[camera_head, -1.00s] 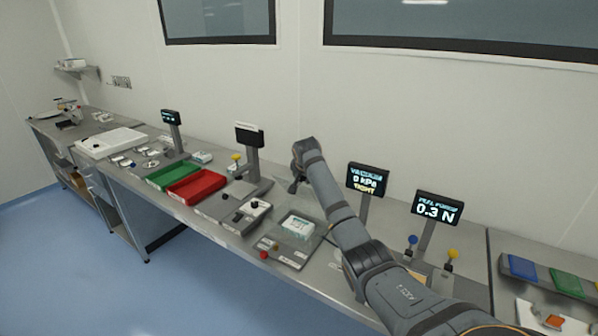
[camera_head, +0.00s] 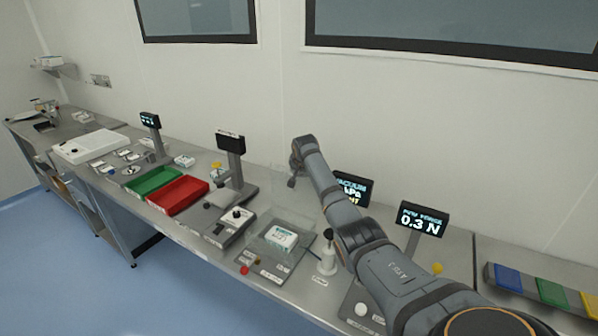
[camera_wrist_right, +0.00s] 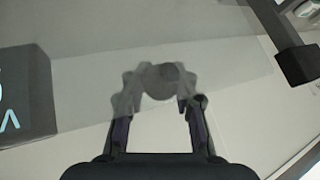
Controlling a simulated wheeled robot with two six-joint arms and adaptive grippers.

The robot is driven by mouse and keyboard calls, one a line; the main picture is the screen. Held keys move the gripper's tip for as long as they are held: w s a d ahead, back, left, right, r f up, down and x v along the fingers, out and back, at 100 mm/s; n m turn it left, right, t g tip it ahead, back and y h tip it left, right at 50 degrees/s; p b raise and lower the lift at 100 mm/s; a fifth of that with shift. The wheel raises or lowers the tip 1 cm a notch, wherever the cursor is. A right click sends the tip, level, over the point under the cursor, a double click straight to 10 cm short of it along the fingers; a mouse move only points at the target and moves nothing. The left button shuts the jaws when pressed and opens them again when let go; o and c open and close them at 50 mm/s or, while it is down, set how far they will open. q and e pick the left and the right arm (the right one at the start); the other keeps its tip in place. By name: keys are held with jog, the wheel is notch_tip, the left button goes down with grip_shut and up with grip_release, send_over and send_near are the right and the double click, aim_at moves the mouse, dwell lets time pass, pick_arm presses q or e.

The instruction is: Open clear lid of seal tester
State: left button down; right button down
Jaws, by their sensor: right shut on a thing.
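The seal tester (camera_head: 252,262) is a grey base on the bench with a white pack (camera_head: 282,238) on it. Its clear lid is very faint in the head view. In the right wrist view a translucent panel (camera_wrist_right: 85,85) crosses the picture, seen as the lid, and it looks raised. My right gripper (camera_head: 292,183) is above and behind the pack. In the wrist view its fingers (camera_wrist_right: 155,97) are closed around a round grey knob (camera_wrist_right: 160,80) at the panel. The lid's hinge cannot be made out. My left gripper is not in view.
The vacuum display (camera_head: 358,188) is partly behind my right arm. A peel force display (camera_head: 422,219) is farther right. Green (camera_head: 153,181) and red (camera_head: 180,195) trays lie to the left.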

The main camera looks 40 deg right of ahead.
jog(key=shift+w+d, duration=0.2)
jog(key=shift+d, duration=0.2)
jog(key=c, duration=1.5)
grip_release()
jog(key=shift+c, duration=0.2)
jog(key=o, duration=0.5)
jog(key=shift+s, duration=0.35)
jog(key=shift+o, duration=0.2)
jog(key=shift+w, duration=0.1)
jog(key=v, duration=1.2)
